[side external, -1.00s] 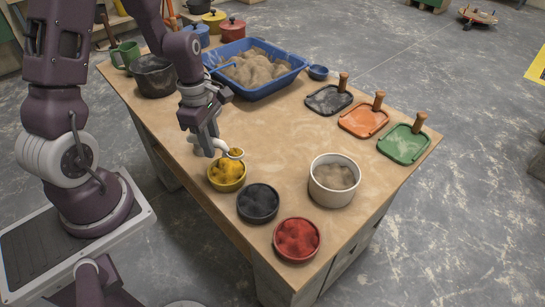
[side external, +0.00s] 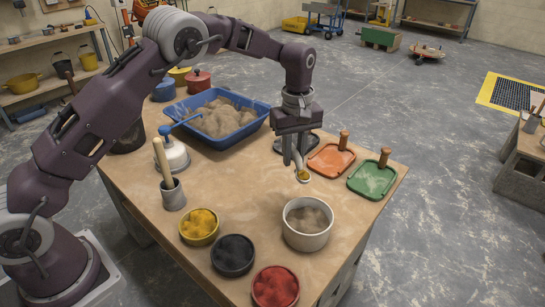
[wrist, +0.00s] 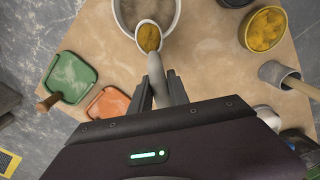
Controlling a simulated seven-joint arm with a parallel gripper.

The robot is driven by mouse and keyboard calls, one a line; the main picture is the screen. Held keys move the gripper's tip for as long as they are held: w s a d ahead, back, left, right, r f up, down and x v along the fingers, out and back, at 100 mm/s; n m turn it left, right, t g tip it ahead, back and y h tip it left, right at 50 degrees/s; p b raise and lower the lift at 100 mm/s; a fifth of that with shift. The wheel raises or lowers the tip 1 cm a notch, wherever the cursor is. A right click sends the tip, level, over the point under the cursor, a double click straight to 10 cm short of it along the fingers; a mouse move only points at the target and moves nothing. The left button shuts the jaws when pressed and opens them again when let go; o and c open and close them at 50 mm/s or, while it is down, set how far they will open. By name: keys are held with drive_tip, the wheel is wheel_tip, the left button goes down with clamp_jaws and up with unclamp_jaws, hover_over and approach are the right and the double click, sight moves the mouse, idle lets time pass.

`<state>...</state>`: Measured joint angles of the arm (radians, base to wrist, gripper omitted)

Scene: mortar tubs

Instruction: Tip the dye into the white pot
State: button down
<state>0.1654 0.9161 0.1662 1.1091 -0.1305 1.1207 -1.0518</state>
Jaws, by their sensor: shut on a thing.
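My gripper (side external: 292,155) is shut on the pale handle of a small scoop (side external: 302,173), which holds yellow dye. In the side view the scoop hangs above the table, behind the white pot (side external: 306,241). In the wrist view my gripper (wrist: 159,90) points at the pot, and the scoop's bowl with its yellow heap (wrist: 148,38) overlaps the near rim of the white pot (wrist: 119,20). The scoop looks about level. The pot stands upright with tan powder inside. The yellow dye bowl (side external: 198,227) stands to its left. The scoop's height over the rim is unclear.
A black powder bowl (side external: 233,256) and a red powder bowl (side external: 274,288) stand in front. Orange (side external: 331,160) and green (side external: 372,181) handled boards lie to the right. A blue sand tub (side external: 183,128) is behind. A grey cup (side external: 173,197) holds a wooden-handled tool.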

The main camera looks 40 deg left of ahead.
drive_tip(key=s+d+t+y, duration=0.1)
drive_tip(key=d+y, duration=0.1)
drive_tip(key=y, duration=0.1)
drive_tip(key=s+d+t+y, duration=0.1)
drive_tip(key=d+t+y, duration=0.1)
drive_tip(key=s+d+r+t+y, duration=0.1)
drive_tip(key=d+t+y, duration=0.1)
drive_tip(key=y, duration=0.1)
drive_tip(key=shift+s+d+y, duration=0.25)
drive_tip(key=shift+s+y, duration=0.05)
drive_tip(key=shift+s, duration=0.05)
drive_tip(key=shift+s+d+t+y, duration=0.45)
drive_tip(key=shift+d+t+y, duration=0.35)
drive_tip(key=shift+y, duration=0.4)
drive_tip(key=shift+a, duration=0.15)
drive_tip(key=shift+a+g+h, duration=0.25)
drive_tip(key=shift+g+h, duration=0.45)
drive_tip(key=shift+s+d+r+g+h, duration=0.15)
drive_tip(key=shift+r+g+h, duration=0.15)
drive_tip(key=shift+g+h, duration=0.45)
drive_tip(key=shift+s+d+r+g+h, duration=0.1)
drive_tip(key=shift+d+r+g+h, duration=0.35)
drive_tip(key=shift+h, duration=0.95)
drive_tip(key=shift+s+d+r+g+h, duration=0.1)
drive_tip(key=shift+r+g+h, duration=0.65)
drive_tip(key=shift+h, duration=0.6)
drive_tip(key=shift+s+d+r+g+h, duration=0.1)
drive_tip(key=shift+d+r+g+h, duration=0.35)
drive_tip(key=shift+h, duration=0.95)
